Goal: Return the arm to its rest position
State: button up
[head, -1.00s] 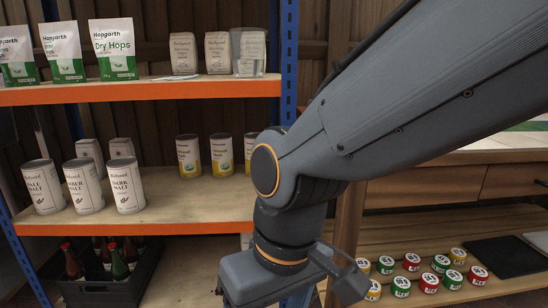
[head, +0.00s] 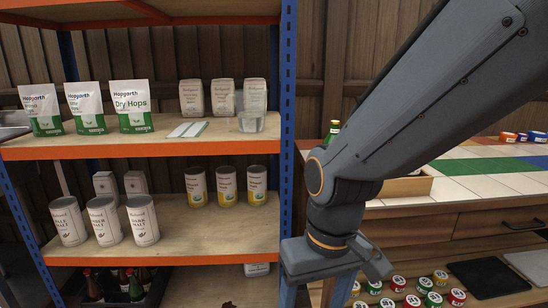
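My gripper (head: 318,292) hangs at the lower end of my grey arm, at the bottom middle of the head view, in front of the blue shelf post. Its body points downward and its fingertips are cut off or hidden at the picture's lower edge, so I cannot tell whether it is open or shut. My arm comes in from the upper right and bends at the elbow beside the shelf. No held object shows.
An orange-edged shelf (head: 180,146) at left holds hop pouches (head: 131,105), paper bags and a clear container (head: 251,121). Cans (head: 143,220) stand below, and a dark bottle crate (head: 155,292) is lowest. A tiled bench (head: 490,165) with lidded tins (head: 407,301) beneath is at right.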

jog(key=s+d+r+m+p, duration=0.1)
jog(key=d+r+p, duration=0.5)
jog(key=r+p, duration=0.2)
jog(key=s+d+r+m+h+p, duration=0.1)
jog(key=d+r+p, duration=0.5)
jog(key=p, duration=0.6)
notch_tip(320, 180, up, 2)
jog(key=shift+s+d+r+m, duration=0.15)
jog(key=shift+d+m, duration=0.25)
jog(key=shift+m, duration=0.4)
